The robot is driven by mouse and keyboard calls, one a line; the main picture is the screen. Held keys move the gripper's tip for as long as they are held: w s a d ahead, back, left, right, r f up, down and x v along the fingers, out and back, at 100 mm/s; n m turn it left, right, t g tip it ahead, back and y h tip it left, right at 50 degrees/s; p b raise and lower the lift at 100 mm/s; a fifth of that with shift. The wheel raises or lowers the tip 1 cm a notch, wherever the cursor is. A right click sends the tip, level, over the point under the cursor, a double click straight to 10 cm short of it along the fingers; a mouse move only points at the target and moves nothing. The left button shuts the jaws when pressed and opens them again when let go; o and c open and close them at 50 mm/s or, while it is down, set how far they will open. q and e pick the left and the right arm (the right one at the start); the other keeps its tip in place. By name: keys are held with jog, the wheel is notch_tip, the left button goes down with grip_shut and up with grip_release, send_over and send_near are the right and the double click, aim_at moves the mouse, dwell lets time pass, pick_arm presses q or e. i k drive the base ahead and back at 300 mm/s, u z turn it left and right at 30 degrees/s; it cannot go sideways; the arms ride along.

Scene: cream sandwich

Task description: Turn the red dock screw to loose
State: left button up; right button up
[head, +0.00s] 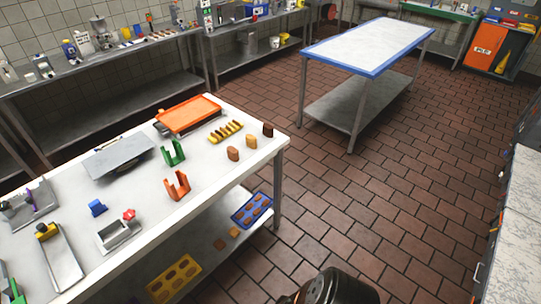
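A small red knob (129,214), which looks like the red dock screw, sits at the back right of a grey metal dock (120,235). The dock stands near the front edge of the white-topped table (185,222) at the left. The knob is too small to tell whether it is tight or loose. Neither of my grippers is in view, and nothing touches the knob.
Brick floor is open right of the table, before a blue-edged table (372,70).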

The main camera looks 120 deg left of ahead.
aim_at(130, 214)
jog(key=u, duration=4.75)
